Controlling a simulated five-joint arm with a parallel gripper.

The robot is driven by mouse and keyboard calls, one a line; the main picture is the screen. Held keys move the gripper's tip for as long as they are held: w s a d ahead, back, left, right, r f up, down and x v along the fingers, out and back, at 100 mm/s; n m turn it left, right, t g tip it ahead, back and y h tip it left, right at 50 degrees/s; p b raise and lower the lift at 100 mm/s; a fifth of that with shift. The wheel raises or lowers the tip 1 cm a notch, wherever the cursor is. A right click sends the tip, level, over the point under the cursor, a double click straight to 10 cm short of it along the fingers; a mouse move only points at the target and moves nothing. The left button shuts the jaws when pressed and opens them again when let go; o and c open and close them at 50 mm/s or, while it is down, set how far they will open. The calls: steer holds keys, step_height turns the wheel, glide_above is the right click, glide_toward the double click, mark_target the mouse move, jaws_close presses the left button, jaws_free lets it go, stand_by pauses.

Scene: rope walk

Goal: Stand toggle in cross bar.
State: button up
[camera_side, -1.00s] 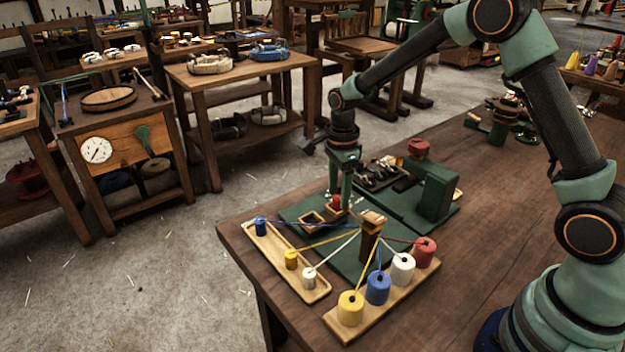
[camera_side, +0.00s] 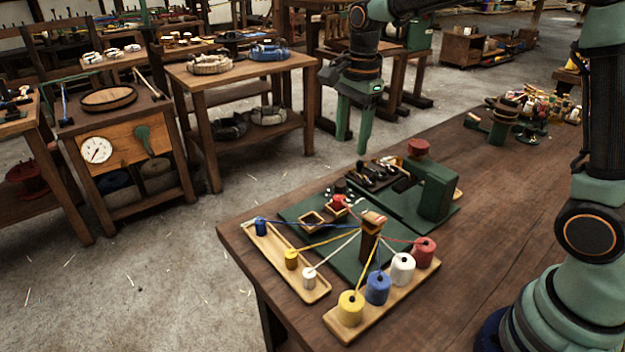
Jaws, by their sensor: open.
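My gripper (camera_side: 354,142) hangs above and behind the far edge of the bench in the picture, fingers down, apart and empty. Below it a dark tray (camera_side: 374,176) holds several small dark pieces; I cannot tell whether one is the toggle. A wooden post (camera_side: 369,241) with a pale top stands mid-board, with coloured strands running to it. I cannot tell which part is the cross bar. A small red bobbin (camera_side: 338,202) sits by two small square wooden boxes (camera_side: 312,220), well below my gripper.
A second board (camera_side: 381,307) carries larger yellow, blue, white and red spools. A green stand (camera_side: 437,192) with a red knob rises at the right. The bench's right side is mostly clear.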

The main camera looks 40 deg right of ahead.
steer(key=s+r+n+t, duration=0.3)
steer(key=s+n+t, duration=0.1)
steer(key=s+n, duration=1.1)
steer(key=shift+d+r+n+t, duration=0.4)
steer(key=shift+d+n, duration=0.05)
steer(key=shift+n, duration=0.95)
steer(key=shift+r, duration=2.55)
